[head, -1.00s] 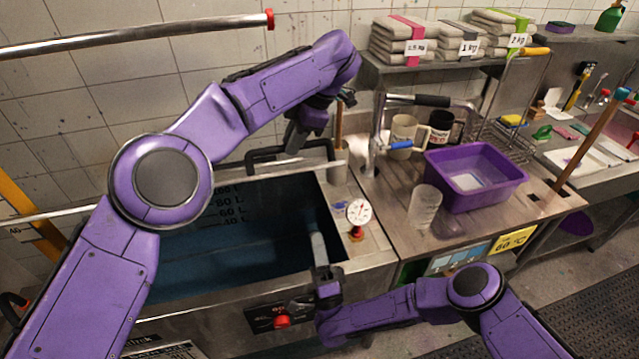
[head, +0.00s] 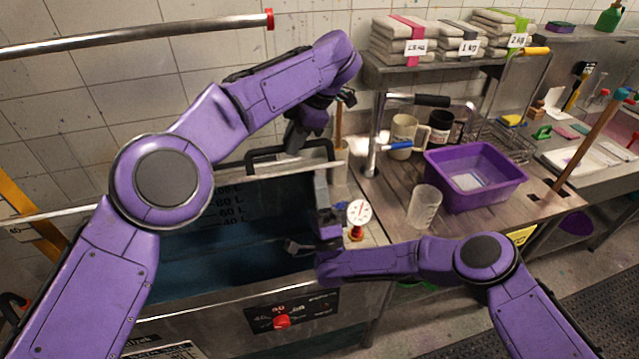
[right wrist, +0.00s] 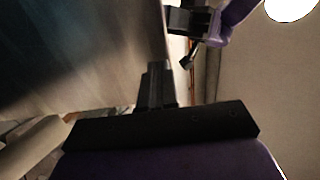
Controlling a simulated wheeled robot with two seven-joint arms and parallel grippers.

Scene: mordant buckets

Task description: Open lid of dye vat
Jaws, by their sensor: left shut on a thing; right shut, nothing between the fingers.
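The dye vat (head: 215,305) is a steel tank with dark blue inside and litre marks on its back wall. Its lid (head: 255,171) is raised and shows nearly edge-on as a pale strip; its exact tilt is unclear. My left gripper (head: 294,143) is shut on the lid's black bar handle (head: 262,155). My right gripper (head: 321,180) is shut and empty, pointing up just below the lid's edge at the vat's right end. In the right wrist view the dark panel (right wrist: 75,50) seems to be the lid's underside, with my left gripper (right wrist: 188,58) at its edge.
A dial thermometer (head: 359,213) stands close right of my right gripper. On the counter are a clear beaker (head: 424,207), a purple basin (head: 475,180), mugs (head: 404,133) and a tap (head: 376,135). A steel rail (head: 140,35) crosses the upper left.

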